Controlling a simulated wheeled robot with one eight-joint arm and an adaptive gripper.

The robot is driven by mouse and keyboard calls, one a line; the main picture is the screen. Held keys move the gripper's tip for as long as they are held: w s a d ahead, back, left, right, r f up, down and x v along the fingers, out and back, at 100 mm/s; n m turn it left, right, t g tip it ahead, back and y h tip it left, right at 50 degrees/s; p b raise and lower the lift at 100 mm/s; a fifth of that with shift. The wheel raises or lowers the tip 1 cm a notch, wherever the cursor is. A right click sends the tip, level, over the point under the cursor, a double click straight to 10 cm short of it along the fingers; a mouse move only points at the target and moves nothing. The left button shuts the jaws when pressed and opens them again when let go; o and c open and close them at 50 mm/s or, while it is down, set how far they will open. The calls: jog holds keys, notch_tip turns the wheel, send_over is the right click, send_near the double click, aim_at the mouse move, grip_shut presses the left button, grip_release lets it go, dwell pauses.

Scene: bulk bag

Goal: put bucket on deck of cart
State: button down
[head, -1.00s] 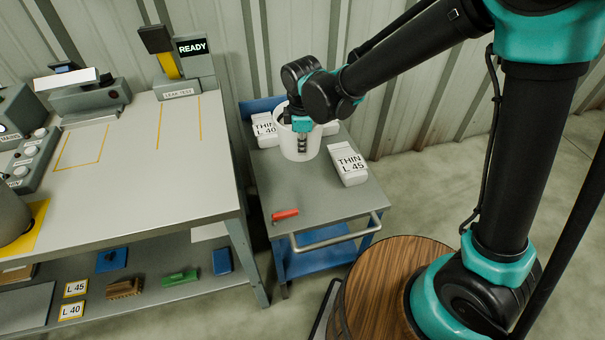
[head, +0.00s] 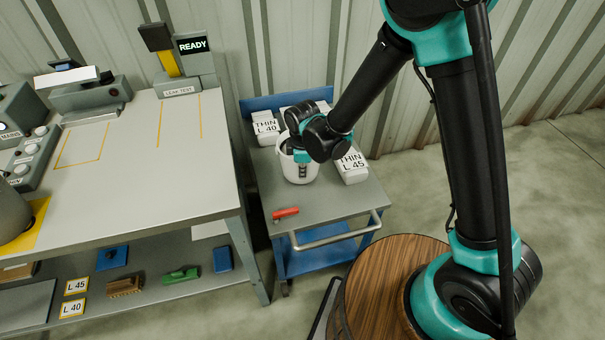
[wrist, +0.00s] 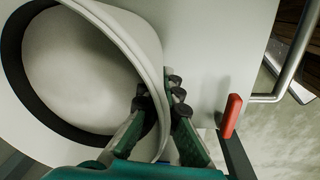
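The white bucket (head: 298,167) is upright at the middle of the grey deck of the cart (head: 335,203), low over it or touching; I cannot tell which. My gripper (head: 301,168) is at the bucket's near side, pointing down. In the wrist view my gripper (wrist: 160,95) has one finger inside and one outside the wall of the bucket (wrist: 85,60), pinching its rim. The bucket looks empty inside. The deck also shows in the wrist view (wrist: 215,35).
A red-handled tool (head: 285,212) lies on the deck's near left. White cartons marked L 40 (head: 266,127) and L 45 (head: 351,167) stand behind and right of the bucket. The deck's front is mostly clear. A workbench (head: 150,190) stands left of the cart.

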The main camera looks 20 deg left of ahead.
jog(key=shift+f, duration=0.4)
jog(key=c, duration=2.2)
grip_release()
jog(key=shift+f, duration=0.15)
jog(key=o, duration=0.5)
jog(key=r, duration=0.8)
jog(key=s+r, duration=0.1)
jog(key=r, duration=0.3)
jog(key=shift+s+d+r, duration=0.1)
jog(key=shift+d+r, duration=0.05)
jog(key=shift+d, duration=0.1)
